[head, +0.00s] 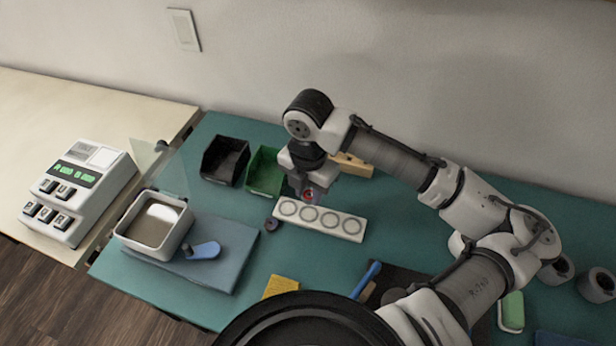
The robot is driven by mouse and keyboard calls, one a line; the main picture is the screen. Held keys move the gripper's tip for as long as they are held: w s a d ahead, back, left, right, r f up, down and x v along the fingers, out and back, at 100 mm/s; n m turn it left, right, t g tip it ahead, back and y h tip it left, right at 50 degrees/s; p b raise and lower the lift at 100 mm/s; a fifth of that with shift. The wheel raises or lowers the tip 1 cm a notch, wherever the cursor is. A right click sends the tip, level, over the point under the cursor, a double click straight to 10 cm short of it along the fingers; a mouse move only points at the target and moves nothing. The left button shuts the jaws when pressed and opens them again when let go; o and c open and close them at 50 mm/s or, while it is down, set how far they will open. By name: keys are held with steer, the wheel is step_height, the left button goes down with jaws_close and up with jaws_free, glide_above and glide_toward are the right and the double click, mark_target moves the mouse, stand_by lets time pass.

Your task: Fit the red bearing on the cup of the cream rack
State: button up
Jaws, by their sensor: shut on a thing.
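The cream rack (339,231) is a pale strip on the teal mat, with several round cups in a row. My gripper (308,197) is just above and behind the left half of the rack, pointing down. It is shut on the red bearing (309,195), of which only a small red ring shows between the jaws. The bearing looks raised above the rack; the exact gap to the cups cannot be told. The cups I can see look empty.
A small dark round part (272,222) lies left of the rack. Black (222,160) and green (264,172) bins stand behind left, and a wooden block (352,165) behind. A white-rimmed basin (130,238) is at left. A blue-handled tool (367,280) lies in front.

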steer(key=shift+s+f, duration=0.1)
steer(key=shift+f, duration=0.2)
steer(key=b, duration=0.3)
glide_above(309, 217)
steer(key=shift+w+a+f, duration=0.1)
steer(key=shift+f, duration=0.95)
steer(key=shift+w+f, duration=0.1)
steer(key=shift+f, duration=0.9)
steer(key=shift+s+f+b, duration=0.1)
steer(key=shift+f+b, duration=0.7)
steer(key=shift+f, duration=0.2)
stand_by(1.5)
steer(key=o, duration=0.9)
steer(key=shift+a+f, duration=0.1)
steer(key=c, duration=0.3)
steer(key=shift+s+d, duration=0.1)
steer(key=shift+d, duration=0.1)
